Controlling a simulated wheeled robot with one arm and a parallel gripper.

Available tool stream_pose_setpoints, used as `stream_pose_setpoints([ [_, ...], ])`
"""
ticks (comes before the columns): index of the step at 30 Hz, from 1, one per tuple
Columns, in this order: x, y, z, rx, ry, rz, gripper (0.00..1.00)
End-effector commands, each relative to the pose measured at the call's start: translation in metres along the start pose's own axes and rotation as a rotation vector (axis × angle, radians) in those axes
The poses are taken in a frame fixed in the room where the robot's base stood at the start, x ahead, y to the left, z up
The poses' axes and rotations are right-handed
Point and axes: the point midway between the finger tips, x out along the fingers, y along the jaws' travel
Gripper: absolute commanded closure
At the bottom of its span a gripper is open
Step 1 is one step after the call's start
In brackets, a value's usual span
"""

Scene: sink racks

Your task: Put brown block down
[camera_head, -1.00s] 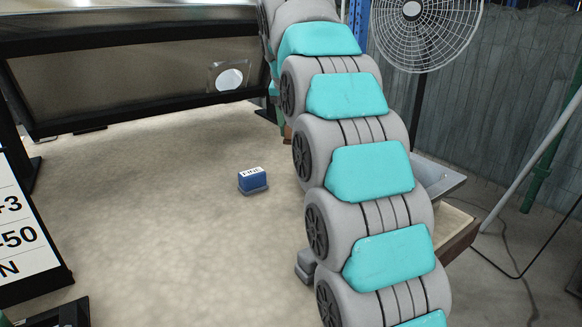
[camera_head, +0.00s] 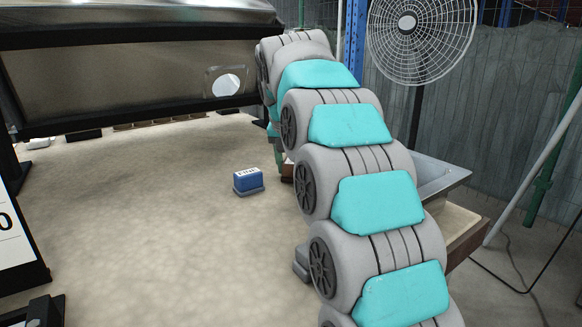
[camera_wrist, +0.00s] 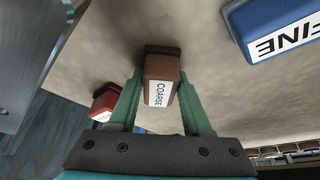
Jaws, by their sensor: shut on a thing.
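The brown block (camera_wrist: 161,66), with a white label reading COARSE, is between the two green fingers of my gripper (camera_wrist: 158,88) in the wrist view. My gripper is shut on it. The block is over the pale stone-like surface (camera_wrist: 215,75), with a dark shadow close to its far end. I cannot tell whether it touches the surface. In the head view my arm hides most of the gripper and the block.
A blue block (camera_head: 248,182) labelled FINE stands on the pale surface, also at the upper right of the wrist view (camera_wrist: 275,25). A red block (camera_wrist: 105,102) lies left of my gripper. A metal basin (camera_head: 440,178) is right of my arm. The surface's middle is clear.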

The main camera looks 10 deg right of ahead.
Motion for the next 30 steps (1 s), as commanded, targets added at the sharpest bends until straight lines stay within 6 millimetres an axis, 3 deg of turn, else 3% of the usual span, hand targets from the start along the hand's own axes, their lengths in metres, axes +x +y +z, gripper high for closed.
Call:
stream_pose_setpoints([
  [1, 0.002, 0.0, 0.001, 0.0, 0.0, 0.0, 1.0],
  [2, 0.002, 0.0, 0.001, 0.0, 0.0, 0.0, 0.5],
  [9, 0.002, 0.0, 0.001, 0.0, -0.001, 0.0, 0.23],
  [20, -0.003, 0.0, -0.001, 0.0, 0.0, 0.0, 0.21],
  [30, -0.052, 0.0, -0.002, 0.002, 0.004, -0.002, 0.21],
])
